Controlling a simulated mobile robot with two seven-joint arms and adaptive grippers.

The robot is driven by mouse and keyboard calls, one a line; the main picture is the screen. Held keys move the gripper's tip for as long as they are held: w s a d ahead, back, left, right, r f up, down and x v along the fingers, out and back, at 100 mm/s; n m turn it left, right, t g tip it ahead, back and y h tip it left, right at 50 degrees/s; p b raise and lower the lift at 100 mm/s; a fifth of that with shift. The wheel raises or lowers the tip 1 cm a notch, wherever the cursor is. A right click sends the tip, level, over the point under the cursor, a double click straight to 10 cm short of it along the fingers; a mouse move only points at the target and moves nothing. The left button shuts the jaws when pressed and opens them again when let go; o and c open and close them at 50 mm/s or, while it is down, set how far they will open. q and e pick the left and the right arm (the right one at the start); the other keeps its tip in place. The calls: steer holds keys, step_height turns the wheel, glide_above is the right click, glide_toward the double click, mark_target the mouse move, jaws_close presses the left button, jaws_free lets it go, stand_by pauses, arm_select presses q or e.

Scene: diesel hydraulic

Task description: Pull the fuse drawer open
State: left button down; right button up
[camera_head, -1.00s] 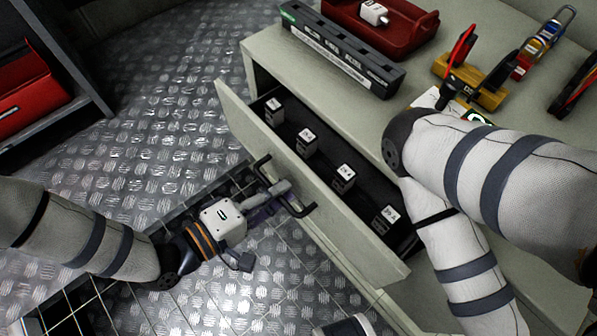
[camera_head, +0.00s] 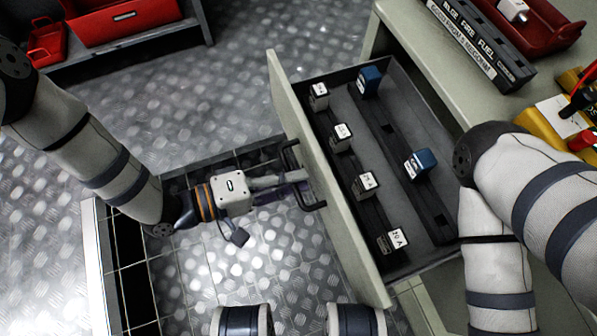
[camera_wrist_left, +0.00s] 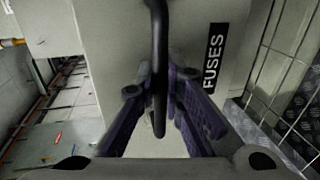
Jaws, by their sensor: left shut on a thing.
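The fuse drawer (camera_head: 340,190) is pulled well out of the bench. Inside it are a front row of white-topped fuses and, behind, two blue fuses (camera_head: 369,80). My left gripper (camera_head: 300,184) is shut on the black bar handle (camera_head: 292,160) on the drawer's front. The left wrist view shows the handle (camera_wrist_left: 160,70) between the purple fingers (camera_wrist_left: 160,95), beside a black FUSES label (camera_wrist_left: 214,57). My right arm crosses the bench at the right; its gripper is out of view.
The bench top (camera_head: 410,35) carries a black labelled rail (camera_head: 480,45), a red tray (camera_head: 545,35) and yellow tools (camera_head: 550,122). A shelf with red boxes (camera_head: 120,15) stands at the back left. Patterned metal floor (camera_head: 230,80) is clear left of the drawer.

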arm_select(q)
steer(key=c, duration=1.7)
jaws_free()
steer(key=v, duration=1.2)
